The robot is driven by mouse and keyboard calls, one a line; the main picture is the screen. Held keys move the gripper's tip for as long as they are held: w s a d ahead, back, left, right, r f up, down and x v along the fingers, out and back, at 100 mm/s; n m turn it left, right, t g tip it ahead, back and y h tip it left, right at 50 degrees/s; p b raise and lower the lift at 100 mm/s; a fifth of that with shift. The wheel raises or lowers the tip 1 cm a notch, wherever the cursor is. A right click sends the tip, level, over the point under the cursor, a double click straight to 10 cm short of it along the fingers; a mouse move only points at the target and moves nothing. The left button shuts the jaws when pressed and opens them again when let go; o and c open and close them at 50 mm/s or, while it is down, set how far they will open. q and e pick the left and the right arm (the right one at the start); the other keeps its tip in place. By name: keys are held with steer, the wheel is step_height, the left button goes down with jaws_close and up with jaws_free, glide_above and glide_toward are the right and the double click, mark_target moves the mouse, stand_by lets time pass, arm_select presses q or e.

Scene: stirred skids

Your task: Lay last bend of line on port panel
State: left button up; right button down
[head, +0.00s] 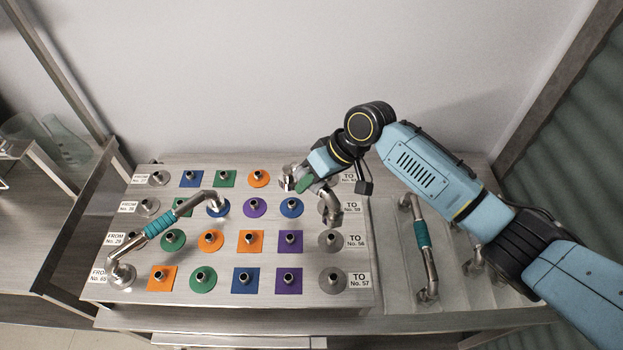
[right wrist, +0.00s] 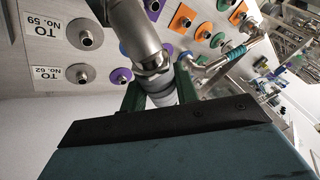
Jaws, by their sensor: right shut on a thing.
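The port panel (head: 205,290) carries rows of pipe stubs on coloured plates, with FROM labels at left and TO labels at right. One metal bend with a teal sleeve (head: 160,224) runs from the lower-left grey port to a blue round port in the second row. My right gripper (head: 305,183) is shut on another metal bend (head: 328,202), at the panel's upper right; this bend also shows in the right wrist view (right wrist: 138,35). Its near end is over the right-hand TO column; I cannot tell whether it is seated. My left gripper is not in view.
A spare bend with a teal sleeve (head: 421,234) lies on a clear tray right of the panel, with another metal piece (head: 474,260) partly behind my arm. A wall stands behind the bench. Glass vessels (head: 65,135) stand at far left.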

steer(key=shift+f+b, duration=1.45)
steer(key=shift+f, duration=1.35)
steer(key=shift+f, duration=0.2)
steer(key=shift+f+b, duration=1)
steer(key=shift+f, duration=0.7)
steer(key=shift+f, duration=0.25)
steer(key=c, duration=1)
jaws_free()
steer(key=shift+o, duration=0.2)
steer(key=v, duration=1.3)
steer(key=shift+r, duration=0.2)
steer(key=shift+d, duration=0.1)
